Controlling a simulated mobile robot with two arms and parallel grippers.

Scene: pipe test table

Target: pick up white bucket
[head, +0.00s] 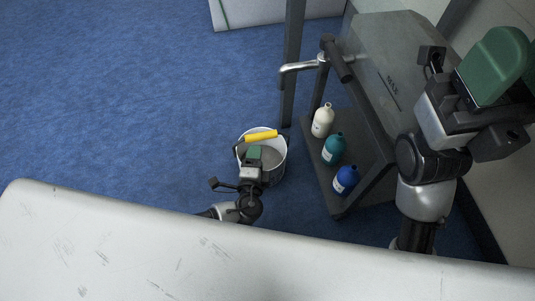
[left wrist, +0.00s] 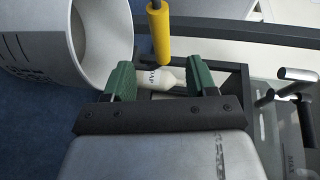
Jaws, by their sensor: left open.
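The white bucket (head: 281,160) stands on the blue floor beyond the white surface's edge, with a yellow handle grip (head: 261,135) across its far side. My left gripper (head: 254,153) is over the bucket's near part in the head view and hides some of it. In the left wrist view, my left gripper (left wrist: 160,78) is open, with its two green fingers apart. The yellow grip (left wrist: 159,35) lies ahead of the gap between them, and the bucket (left wrist: 105,45) is at the upper left. My right gripper (head: 495,70) is raised at the right; its jaw opening is unclear.
A dark cart (head: 372,180) stands right of the bucket, with a cream bottle (head: 322,121), a teal bottle (head: 333,149) and a blue bottle (head: 345,180) on its lower shelf. A metal pipe (head: 298,68) juts out above. Open floor lies left of the bucket.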

